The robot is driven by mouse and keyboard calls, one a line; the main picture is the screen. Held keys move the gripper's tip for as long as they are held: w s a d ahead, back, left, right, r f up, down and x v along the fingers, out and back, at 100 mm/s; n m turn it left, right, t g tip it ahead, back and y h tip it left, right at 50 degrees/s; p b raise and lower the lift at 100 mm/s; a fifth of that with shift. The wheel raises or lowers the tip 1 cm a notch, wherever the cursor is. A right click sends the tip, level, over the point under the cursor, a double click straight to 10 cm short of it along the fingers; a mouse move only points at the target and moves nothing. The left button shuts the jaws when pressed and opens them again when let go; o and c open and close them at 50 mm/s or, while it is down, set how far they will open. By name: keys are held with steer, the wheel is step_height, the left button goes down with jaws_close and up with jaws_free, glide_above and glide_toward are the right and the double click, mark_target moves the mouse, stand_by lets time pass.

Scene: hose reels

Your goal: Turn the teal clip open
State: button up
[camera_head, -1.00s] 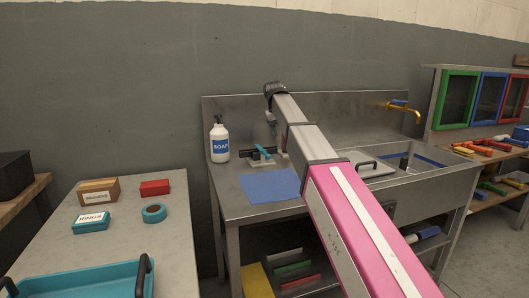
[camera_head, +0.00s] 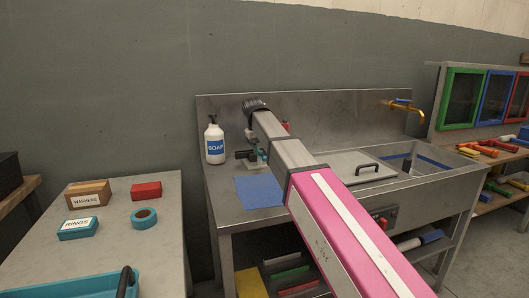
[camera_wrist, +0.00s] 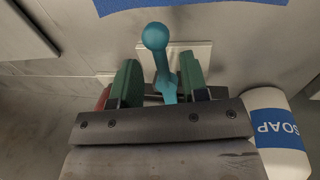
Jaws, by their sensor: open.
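The teal clip (camera_wrist: 161,62) is a lever with a round ball at its end, on a pale square plate (camera_wrist: 183,56) on the steel counter. In the wrist view it lies between my gripper's two green-padded fingers (camera_wrist: 161,76), with its ball reaching out past the fingertips. My gripper is open, with visible gaps on both sides of the lever. The clip's lower end is hidden behind my gripper's body. In the head view my arm partly covers the clip, and only a small teal part (camera_head: 262,154) shows.
A white soap bottle (camera_head: 215,143) stands close left of the clip; it also shows in the wrist view (camera_wrist: 276,128). A blue mat (camera_head: 259,192) lies in front. The sink (camera_head: 425,165) and a handled steel lid (camera_head: 350,171) are right. Side table (camera_head: 160,245) at left.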

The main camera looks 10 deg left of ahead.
steer(key=shift+w+d+f, duration=0.1)
steer(key=shift+d+f, duration=0.05)
steer(key=shift+f, duration=0.7)
jaws_close()
